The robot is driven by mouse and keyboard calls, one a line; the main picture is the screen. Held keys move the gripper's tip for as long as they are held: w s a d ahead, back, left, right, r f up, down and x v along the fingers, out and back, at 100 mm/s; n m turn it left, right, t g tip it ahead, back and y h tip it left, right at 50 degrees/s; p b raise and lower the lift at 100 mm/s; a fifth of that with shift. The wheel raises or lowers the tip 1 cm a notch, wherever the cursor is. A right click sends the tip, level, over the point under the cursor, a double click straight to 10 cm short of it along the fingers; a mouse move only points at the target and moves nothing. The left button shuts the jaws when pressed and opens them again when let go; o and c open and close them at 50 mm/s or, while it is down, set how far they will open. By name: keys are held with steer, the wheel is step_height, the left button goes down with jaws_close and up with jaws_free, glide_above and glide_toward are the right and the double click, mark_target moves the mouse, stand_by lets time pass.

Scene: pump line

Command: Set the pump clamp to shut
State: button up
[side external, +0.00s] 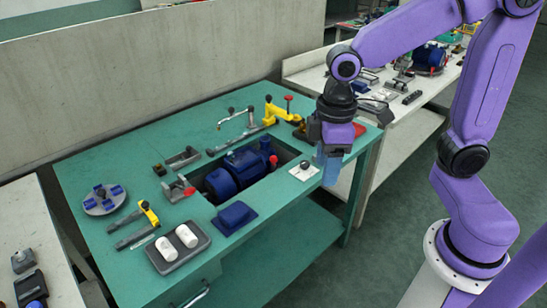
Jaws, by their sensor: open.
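The blue pump (236,168) sits in a cut-out of the green bench. Several clamp-like fittings stand around it, and I cannot tell for sure which is the pump clamp. A yellow arm with a red knob (283,112) is behind the pump. A grey bracket with a red part (179,188) is at its left end. A yellow lever with a dark tip (149,213) is farther left. My gripper (331,171) points down near the bench's right edge, apart from these fittings. It is open; its blue fingers overlap in this view and nothing shows between them.
A white plate with a black ball knob (304,171) lies just left of my gripper. A grey tray (178,249) holds two white cylinders. A blue block (234,218), a round grey disc (103,200) and a red item (357,131) are also on the bench (95,240).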

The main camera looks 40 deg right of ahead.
steer(key=w+m, duration=0.2)
steer(key=w, duration=0.9)
steer(key=m, duration=0.5)
glide_above(273, 156)
step_height(273, 156, down, 7)
step_height(273, 156, down, 17)
steer(key=shift+r, duration=0.15)
jaws_close()
